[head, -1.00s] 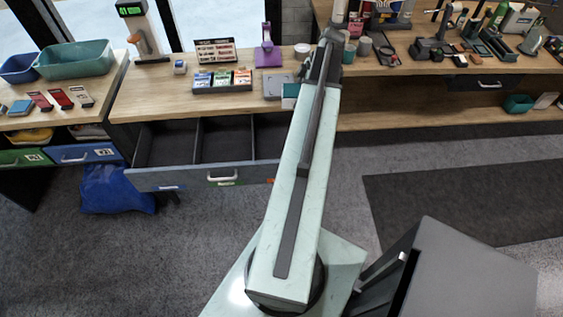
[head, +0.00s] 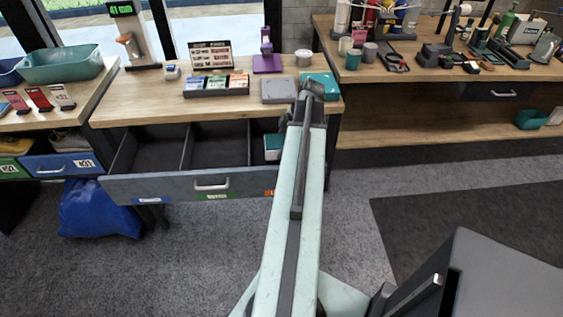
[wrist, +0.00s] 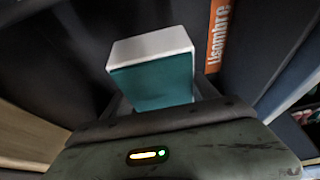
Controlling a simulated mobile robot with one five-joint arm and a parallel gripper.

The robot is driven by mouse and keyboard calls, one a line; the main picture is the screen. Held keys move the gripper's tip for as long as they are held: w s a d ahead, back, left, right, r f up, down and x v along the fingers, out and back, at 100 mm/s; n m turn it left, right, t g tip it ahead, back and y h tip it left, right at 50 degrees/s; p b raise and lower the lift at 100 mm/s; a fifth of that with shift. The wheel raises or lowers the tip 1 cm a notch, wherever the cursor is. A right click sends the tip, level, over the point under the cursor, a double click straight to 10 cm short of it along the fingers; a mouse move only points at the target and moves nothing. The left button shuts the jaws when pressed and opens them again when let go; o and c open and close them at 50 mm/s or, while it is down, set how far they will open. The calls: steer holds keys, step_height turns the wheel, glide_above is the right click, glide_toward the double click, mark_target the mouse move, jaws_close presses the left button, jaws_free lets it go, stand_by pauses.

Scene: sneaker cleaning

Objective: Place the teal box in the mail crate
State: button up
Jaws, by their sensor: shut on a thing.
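The teal box with a white side (wrist: 155,82) is between the fingers of my gripper (wrist: 158,98), which is shut on it in the wrist view. In the head view the teal and white box (head: 272,149) shows in the right compartment of the open drawer (head: 165,187), partly behind my arm. My gripper is hidden behind my arm there. An orange label (wrist: 217,36) is beside the box in the wrist view. An open teal bin (head: 62,65) stands on the left counter; I cannot tell whether it is the mail crate.
Another teal item (head: 320,84) lies on the counter above the drawer, next to a grey box (head: 278,90). A blue bag (head: 98,208) is on the floor at left. The drawer's left and middle compartments look empty.

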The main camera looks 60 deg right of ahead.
step_height(320, 180, down, 4)
steer(key=b, duration=0.4)
steer(key=shift+f, duration=0.1)
steer(key=o, duration=1.6)
steer(key=shift+r+p, duration=0.4)
steer(key=shift+p, duration=0.05)
steer(key=p+v, duration=1)
steer(key=v, duration=0.1)
steer(key=shift+r+p, duration=0.2)
steer(key=shift+p, duration=0.1)
steer(key=shift+s+d+r, duration=0.1)
steer(key=shift+s+r, duration=0.05)
steer(key=shift+r, duration=0.1)
steer(key=shift+f, duration=0.1)
